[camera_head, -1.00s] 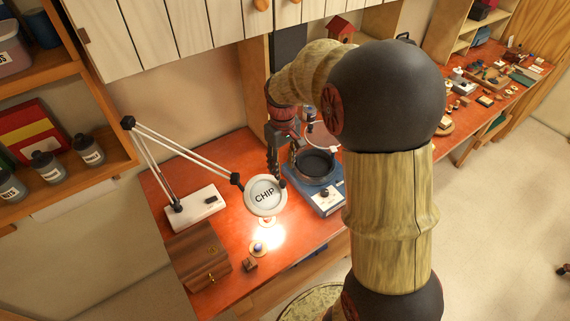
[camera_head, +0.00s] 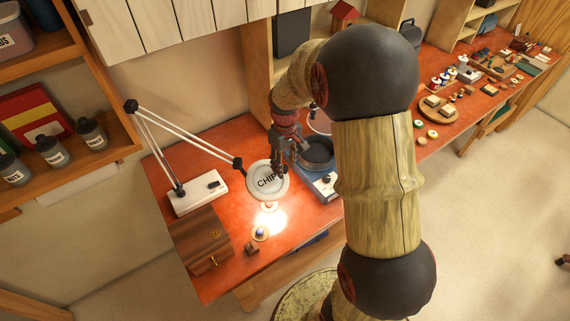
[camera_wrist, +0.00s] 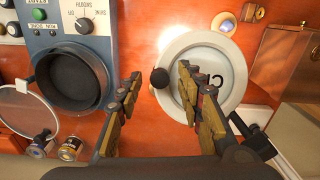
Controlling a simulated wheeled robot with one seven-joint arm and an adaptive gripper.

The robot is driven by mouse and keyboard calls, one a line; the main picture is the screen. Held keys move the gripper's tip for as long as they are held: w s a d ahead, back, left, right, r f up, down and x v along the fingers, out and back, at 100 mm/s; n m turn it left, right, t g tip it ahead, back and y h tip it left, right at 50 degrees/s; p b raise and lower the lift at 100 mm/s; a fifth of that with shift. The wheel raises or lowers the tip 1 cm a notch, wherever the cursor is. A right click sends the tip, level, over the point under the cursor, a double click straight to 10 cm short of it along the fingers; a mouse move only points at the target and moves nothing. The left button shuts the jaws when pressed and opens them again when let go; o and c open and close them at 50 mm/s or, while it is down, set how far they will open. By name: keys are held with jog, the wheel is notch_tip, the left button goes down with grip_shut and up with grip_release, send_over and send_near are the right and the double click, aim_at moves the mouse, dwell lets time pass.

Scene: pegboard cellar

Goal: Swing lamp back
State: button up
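The lamp has a white base (camera_head: 198,192), two thin pale arm bars (camera_head: 186,137) with black joints, and a round, pale head (camera_head: 264,190) marked "CHIP". The lamp is lit and throws a bright patch on the red bench. In the head view my gripper (camera_head: 279,170) is at the right side of the lamp head. In the wrist view my gripper (camera_wrist: 159,72) is open, its fingers apart, with a small black knob (camera_wrist: 160,78) at the lamp head's edge showing between the tips. The right finger overlaps the head (camera_wrist: 233,55); whether it touches is unclear.
A blue device with a dark round pan (camera_head: 317,152) stands just right of the lamp head; it also shows in the wrist view (camera_wrist: 73,78). A brown wooden case (camera_head: 200,243) lies in front of the lamp base. Small pieces sit under the light. Bottle shelves (camera_head: 118,150) flank the left.

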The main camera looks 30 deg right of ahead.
jog(key=shift+c, duration=0.4)
grip_shut()
dwell(0.4)
